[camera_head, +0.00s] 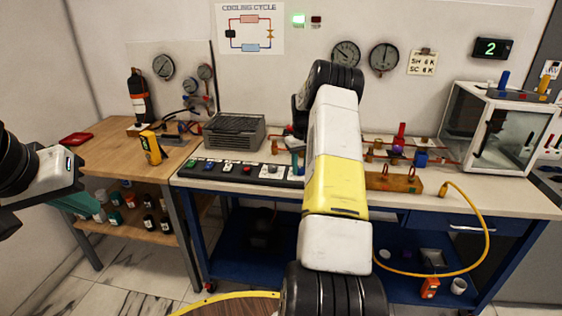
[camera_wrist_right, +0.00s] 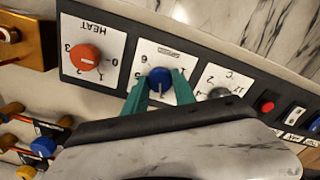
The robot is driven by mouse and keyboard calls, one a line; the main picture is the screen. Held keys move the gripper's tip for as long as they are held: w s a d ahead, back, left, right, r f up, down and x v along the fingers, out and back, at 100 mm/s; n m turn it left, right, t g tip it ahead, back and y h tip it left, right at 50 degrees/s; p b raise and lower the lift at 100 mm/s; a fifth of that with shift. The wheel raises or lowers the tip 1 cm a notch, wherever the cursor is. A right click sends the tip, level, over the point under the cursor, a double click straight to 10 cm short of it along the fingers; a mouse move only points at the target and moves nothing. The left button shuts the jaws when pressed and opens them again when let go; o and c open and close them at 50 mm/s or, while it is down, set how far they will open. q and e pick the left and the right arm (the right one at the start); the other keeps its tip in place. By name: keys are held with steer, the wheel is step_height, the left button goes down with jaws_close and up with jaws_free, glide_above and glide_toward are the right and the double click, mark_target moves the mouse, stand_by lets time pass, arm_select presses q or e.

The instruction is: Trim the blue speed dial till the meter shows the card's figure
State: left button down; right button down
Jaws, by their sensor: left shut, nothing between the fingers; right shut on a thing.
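The blue speed dial (camera_wrist_right: 160,80) sits on a white scale plate with printed numbers in the right wrist view. My right gripper (camera_wrist_right: 160,88) is shut on it, one teal finger on each side. A pale pointer line shows on the dial; its exact setting is hard to read. A dark display (camera_head: 492,48) on the wall shows a green 2. The card (camera_head: 422,63) on the wall seems to read SH 6 K, SC 6 K. My left gripper (camera_head: 80,204) is shut and empty at the far left.
A red HEAT dial (camera_wrist_right: 86,57) and a grey dial (camera_wrist_right: 219,93) flank the blue one closely. A red button (camera_wrist_right: 266,105) lies farther along the panel. A glass cabinet (camera_head: 500,125) stands at the bench's right. A yellow cable (camera_head: 488,225) hangs over the front edge.

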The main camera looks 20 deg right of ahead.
mark_target(300, 169)
steer(key=shift+n, duration=0.5)
steer(key=c, duration=1)
jaws_free()
steer(key=shift+r, duration=3.95)
